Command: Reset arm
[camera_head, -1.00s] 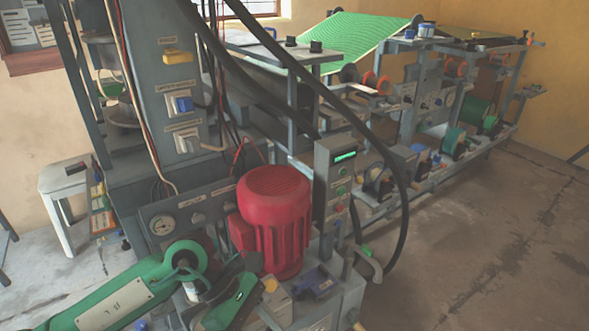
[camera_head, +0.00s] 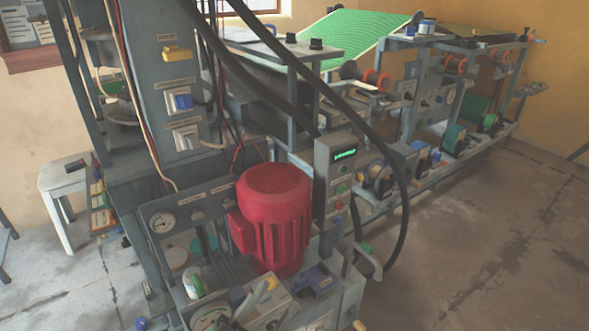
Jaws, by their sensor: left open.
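Neither of my grippers can be made out in the head view. No arm of mine shows over the machine. The machine's front stands clear, with a red motor (camera_head: 275,222) upright on it. A grey control box (camera_head: 337,180) with a lit green display stands just right of the motor. A round gauge (camera_head: 162,221) is set in the panel left of the motor. A lever with a pale handle (camera_head: 256,298) sticks up at the machine's bottom front edge.
A tall grey switch column (camera_head: 178,80) rises at the left, with a white stool (camera_head: 62,190) beyond it. Thick black hoses (camera_head: 395,140) hang in front of the machine. A long rack (camera_head: 440,165) runs to the back right. The concrete floor (camera_head: 480,250) at the right is clear.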

